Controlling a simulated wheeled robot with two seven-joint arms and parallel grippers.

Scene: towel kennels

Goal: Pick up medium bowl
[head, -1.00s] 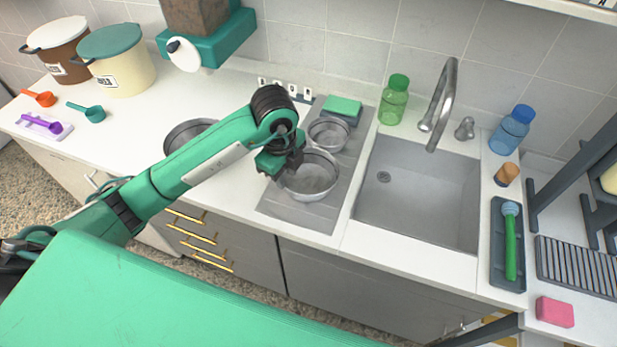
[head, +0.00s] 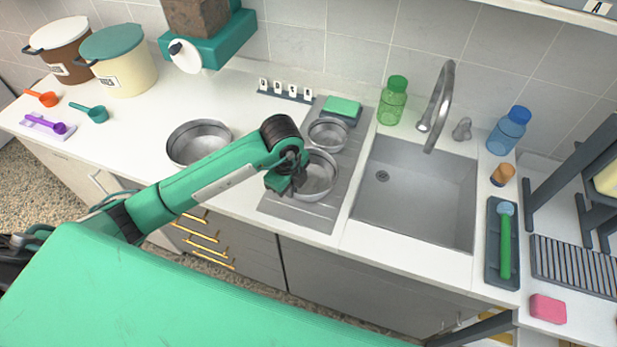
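The medium bowl (head: 320,182) is a grey metal bowl standing upright on the grooved drainboard left of the sink. My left gripper (head: 291,188) points down at the bowl's left rim, and my wrist covers part of that rim. Whether the fingers are apart or closed on the rim is too small and dark to tell. A smaller metal bowl (head: 327,135) stands just behind the medium one. A larger metal bowl (head: 199,135) stands on the counter to the left, behind my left arm. My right gripper is not in view.
The sink (head: 420,200) with its tall faucet (head: 440,105) lies to the right. A green sponge (head: 343,105) and a green bottle (head: 392,100) stand behind the bowls. A teal wall holder (head: 210,45) hangs at the upper left.

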